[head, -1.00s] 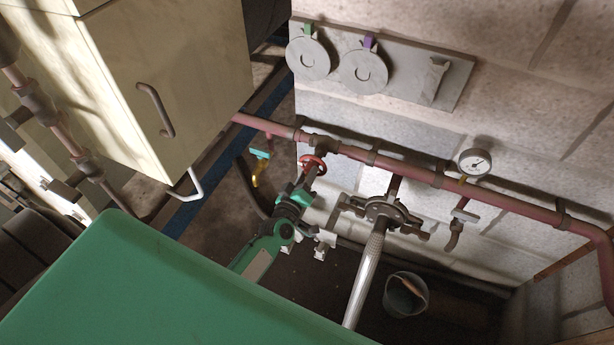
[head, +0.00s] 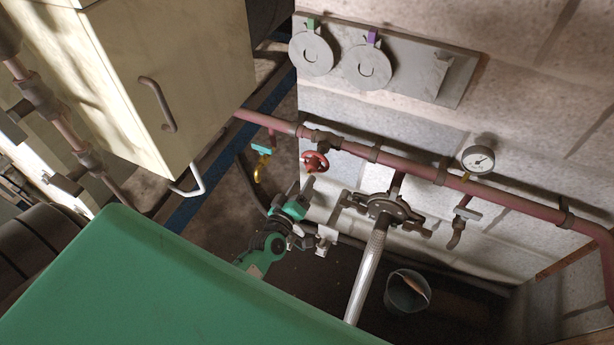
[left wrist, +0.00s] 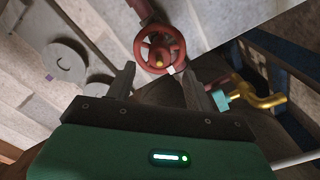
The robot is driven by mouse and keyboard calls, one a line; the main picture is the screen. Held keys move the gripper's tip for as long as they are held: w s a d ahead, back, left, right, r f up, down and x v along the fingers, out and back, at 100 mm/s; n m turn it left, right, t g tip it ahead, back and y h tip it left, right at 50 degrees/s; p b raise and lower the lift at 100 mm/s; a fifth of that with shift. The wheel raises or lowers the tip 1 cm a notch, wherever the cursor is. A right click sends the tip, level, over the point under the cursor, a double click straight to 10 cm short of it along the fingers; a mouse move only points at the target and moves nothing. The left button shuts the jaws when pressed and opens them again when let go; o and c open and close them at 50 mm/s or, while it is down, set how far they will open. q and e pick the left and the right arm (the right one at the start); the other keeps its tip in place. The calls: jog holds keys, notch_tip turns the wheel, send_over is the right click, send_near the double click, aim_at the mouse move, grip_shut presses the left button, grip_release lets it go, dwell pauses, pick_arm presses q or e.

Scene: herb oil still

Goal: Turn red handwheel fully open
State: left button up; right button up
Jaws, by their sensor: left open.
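The red handwheel (head: 315,162) sits on a short stem below the red pipe in the head view. In the left wrist view the red handwheel (left wrist: 159,48) is seen nearly face-on, with its spokes and a brass-coloured centre, just beyond the fingertips. My left gripper (head: 301,186) is below the handwheel in the head view, apart from it. In the left wrist view my left gripper (left wrist: 158,80) has its two fingers spread, with nothing between them. My right gripper does not show in the head view.
A red pipe (head: 408,170) runs along the block wall with a pressure gauge (head: 478,159). A brass tap with a teal handle (head: 261,158) hangs left of the handwheel. A clamp-like fitting on a silver hose (head: 370,265) is to the right. A bucket (head: 407,292) stands below.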

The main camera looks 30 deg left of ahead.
pick_arm(q)
jog(key=s, duration=0.8)
jog(key=shift+s+d+b, duration=0.15)
jog(key=shift+s+b, duration=0.1)
jog(key=shift+b, duration=0.15)
